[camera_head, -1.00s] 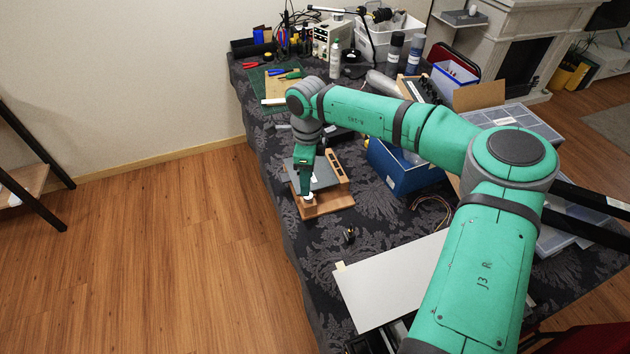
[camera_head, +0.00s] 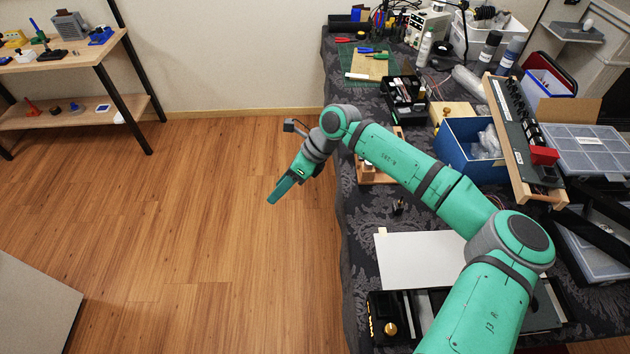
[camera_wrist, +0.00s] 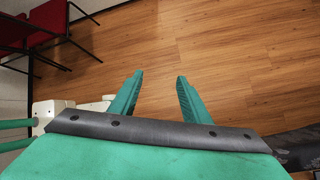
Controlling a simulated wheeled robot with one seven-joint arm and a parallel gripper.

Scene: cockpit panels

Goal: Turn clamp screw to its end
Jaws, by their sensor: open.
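My gripper (camera_head: 274,197) hangs over the bare wood floor, left of the table's edge, pointing down and left. In the wrist view its two green fingers (camera_wrist: 160,78) are spread apart with only floor between them. A wooden fixture (camera_head: 376,178) sits near the table's left edge, mostly hidden behind my arm. A small pale round part (camera_head: 367,163) shows at its near left side; I cannot tell whether this is the clamp screw. My gripper is well apart from the fixture and touches nothing.
The dark patterned table (camera_head: 354,222) carries a blue bin (camera_head: 458,158), a long dark panel (camera_head: 512,135), a white sheet (camera_head: 418,260) and a small dark part (camera_head: 399,207). A wooden shelf (camera_head: 60,66) stands at the far left. The floor between is clear.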

